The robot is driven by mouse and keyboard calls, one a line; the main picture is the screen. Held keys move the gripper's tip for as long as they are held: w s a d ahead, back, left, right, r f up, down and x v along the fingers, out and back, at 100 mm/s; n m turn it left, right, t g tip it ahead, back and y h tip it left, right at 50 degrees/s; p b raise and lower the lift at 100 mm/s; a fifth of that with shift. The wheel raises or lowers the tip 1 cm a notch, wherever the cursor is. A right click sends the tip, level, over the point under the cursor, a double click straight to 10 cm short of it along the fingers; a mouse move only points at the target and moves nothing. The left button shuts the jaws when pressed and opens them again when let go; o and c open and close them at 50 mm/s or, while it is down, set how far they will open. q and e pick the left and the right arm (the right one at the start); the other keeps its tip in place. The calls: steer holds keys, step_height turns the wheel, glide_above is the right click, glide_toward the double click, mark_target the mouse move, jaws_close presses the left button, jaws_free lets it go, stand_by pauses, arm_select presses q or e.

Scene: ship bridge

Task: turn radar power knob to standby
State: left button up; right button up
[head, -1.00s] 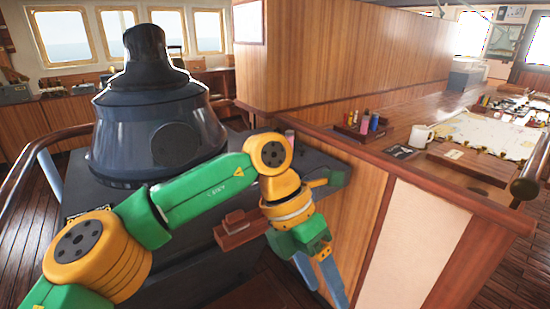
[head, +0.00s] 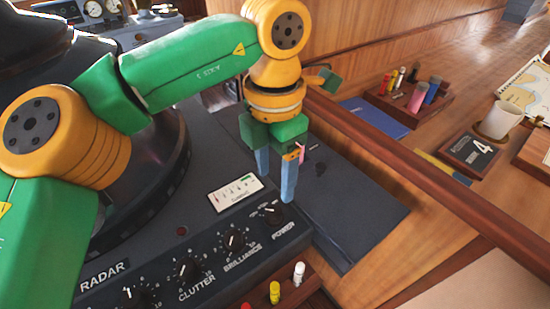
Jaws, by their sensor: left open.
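The radar console (head: 205,255) fills the lower left of the head view, with its dark panel marked RADAR. The power knob (head: 272,214) is the rightmost in the row of black knobs, above the word POWER. Its white pointer is too small to read surely. My left gripper (head: 275,188) points down just above and behind the power knob. Its two blue fingers are apart with nothing between them. The right fingertip is close to the knob; I cannot tell whether it touches. My right gripper is not in view.
The brilliance knob (head: 234,240) and clutter knob (head: 187,269) sit left of the power knob. A wooden rail (head: 420,200) runs along the right.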

mark_target(274, 209)
arm_select(q)
steer(key=s+f, duration=0.1)
steer(key=f, duration=0.1)
steer(key=s+f, duration=0.1)
steer(key=f, duration=0.2)
steer(key=shift+s+f, duration=0.3)
steer(key=shift+s, duration=0.1)
steer(key=shift+w+f, duration=0.25)
steer(key=shift+f, duration=0.05)
steer(key=shift+w+f, duration=0.15)
steer(key=shift+w, duration=0.2)
steer(key=shift+s+a, duration=0.1)
steer(key=shift+s, duration=0.05)
jaws_close()
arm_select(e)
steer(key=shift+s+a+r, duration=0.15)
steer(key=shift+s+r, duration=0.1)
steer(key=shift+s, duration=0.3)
